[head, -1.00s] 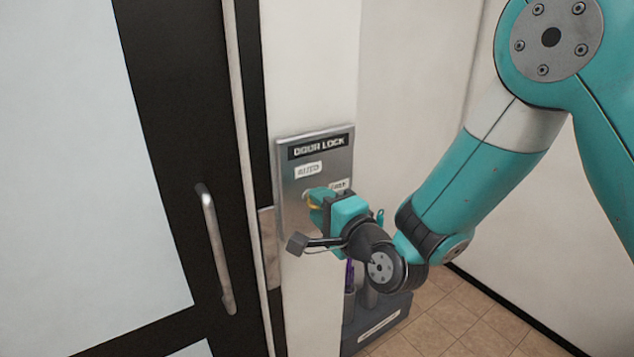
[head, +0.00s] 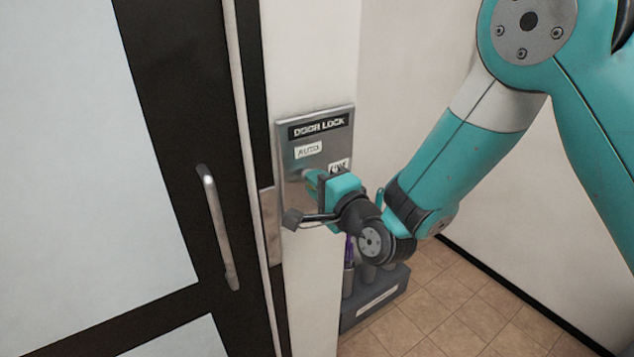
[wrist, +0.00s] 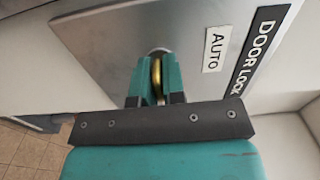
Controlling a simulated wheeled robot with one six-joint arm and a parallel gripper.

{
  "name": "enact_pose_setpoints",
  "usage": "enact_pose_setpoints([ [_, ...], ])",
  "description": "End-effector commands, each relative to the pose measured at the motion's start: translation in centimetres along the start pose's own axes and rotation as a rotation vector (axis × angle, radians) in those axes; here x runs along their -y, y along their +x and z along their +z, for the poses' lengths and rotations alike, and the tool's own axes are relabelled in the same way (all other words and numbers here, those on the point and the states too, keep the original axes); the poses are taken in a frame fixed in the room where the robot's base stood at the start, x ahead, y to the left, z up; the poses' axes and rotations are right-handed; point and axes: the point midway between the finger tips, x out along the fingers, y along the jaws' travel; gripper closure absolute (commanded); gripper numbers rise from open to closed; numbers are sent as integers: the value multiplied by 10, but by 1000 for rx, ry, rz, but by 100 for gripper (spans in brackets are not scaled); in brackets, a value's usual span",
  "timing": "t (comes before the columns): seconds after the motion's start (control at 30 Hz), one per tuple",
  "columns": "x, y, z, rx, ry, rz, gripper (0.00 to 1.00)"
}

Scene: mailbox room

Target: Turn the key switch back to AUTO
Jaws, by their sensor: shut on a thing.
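The metal door lock plate (head: 288,152) is on the white wall beside the door, with a DOOR LOCK sign (head: 318,125) on top. The AUTO label (head: 308,150) is at its upper left and a second, partly covered label (head: 339,168) is at the right. My gripper (head: 312,180) is at the plate. In the wrist view its two teal fingers are shut on the brass key (wrist: 156,72), which sits in the round switch on the plate. The gripper hides the switch in the head view.
The glass-panelled door with a dark frame and a metal handle (head: 218,228) is at the left. A dark grey holder (head: 375,300) with purple-handled things stands below the plate, behind my wrist. The tiled floor (head: 450,310) at the right is clear.

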Motion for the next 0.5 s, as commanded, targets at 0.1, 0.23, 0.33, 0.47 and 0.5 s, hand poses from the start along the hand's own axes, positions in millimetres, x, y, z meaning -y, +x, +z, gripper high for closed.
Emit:
enact_pose_setpoints([
  [0.1, -1, 0, 0, 0, -34, 1, 100],
  [0.23, -1, 0, 0, 0, -104, 1, 100],
  [0.33, -1, 0, 0, 0, -177, 0, 100],
  [0.47, -2, 0, 0, 0, -293, 0, 100],
  [0.5, -2, 0, 0, 0, -330, 0, 100],
])
